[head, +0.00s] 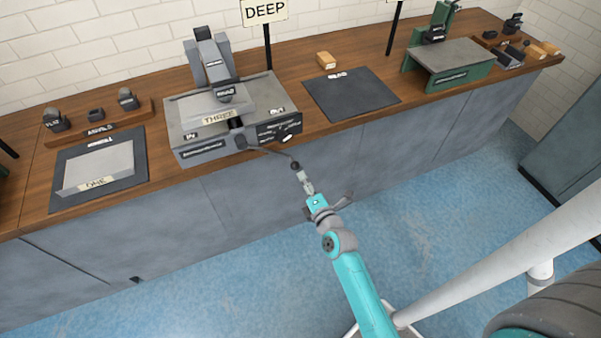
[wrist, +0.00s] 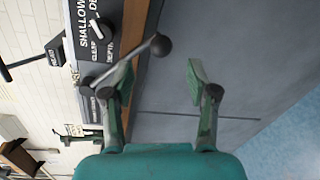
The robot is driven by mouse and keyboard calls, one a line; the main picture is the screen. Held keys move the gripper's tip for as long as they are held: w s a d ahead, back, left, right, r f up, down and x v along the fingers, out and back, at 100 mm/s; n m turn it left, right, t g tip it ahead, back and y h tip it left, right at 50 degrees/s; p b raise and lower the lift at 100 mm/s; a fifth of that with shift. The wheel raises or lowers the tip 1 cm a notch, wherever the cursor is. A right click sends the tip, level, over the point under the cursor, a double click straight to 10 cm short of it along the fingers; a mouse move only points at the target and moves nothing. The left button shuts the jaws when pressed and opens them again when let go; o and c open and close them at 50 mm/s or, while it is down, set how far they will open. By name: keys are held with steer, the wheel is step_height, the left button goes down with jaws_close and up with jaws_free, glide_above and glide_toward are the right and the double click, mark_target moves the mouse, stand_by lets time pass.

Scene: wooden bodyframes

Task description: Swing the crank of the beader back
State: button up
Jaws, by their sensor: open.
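The beader (head: 205,140) is a grey machine on the wooden bench, with a grey panel marked THREE (head: 217,117) on its bed. Its crank (head: 268,151) is a thin dark arm reaching from the front hub out to the right, past the bench edge, ending in a round dark knob (head: 295,166). In the wrist view the knob (wrist: 161,45) shows just beyond my fingertips, between their lines, with the crank rod running down-left behind the left finger. My gripper (wrist: 158,72) is open and empty; in the head view it (head: 302,178) is close to the knob. Contact cannot be told.
A black dial panel (head: 280,131) with a white pointer is on the beader's front right. A DEEP sign (head: 265,11) stands behind. A dark mat (head: 350,97) and green machine (head: 447,70) are to the right; a panel on a mat (head: 98,168) is left.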

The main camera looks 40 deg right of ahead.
steer(key=shift+v, duration=1.65)
steer(key=s+a+r+m+y, duration=0.1)
steer(key=s+a+m, duration=0.4)
steer(key=s, duration=0.4)
steer(key=s+a+m+y, duration=0.1)
steer(key=s+a+m, duration=0.2)
steer(key=s+a, duration=0.5)
steer(key=s+a+r+m+y, duration=0.1)
steer(key=s+a+r+m, duration=0.1)
steer(key=s+r+m, duration=0.2)
steer(key=s+a+r+m+g+y, duration=0.1)
steer(key=s+a+r+m+y, duration=0.1)
steer(key=s+r+m, duration=0.3)
steer(key=s+a+r, duration=0.1)
steer(key=s+r, duration=0.2)
steer(key=s, duration=0.4)
steer(key=shift+s+m, duration=0.25)
steer(key=shift+m, duration=0.05)
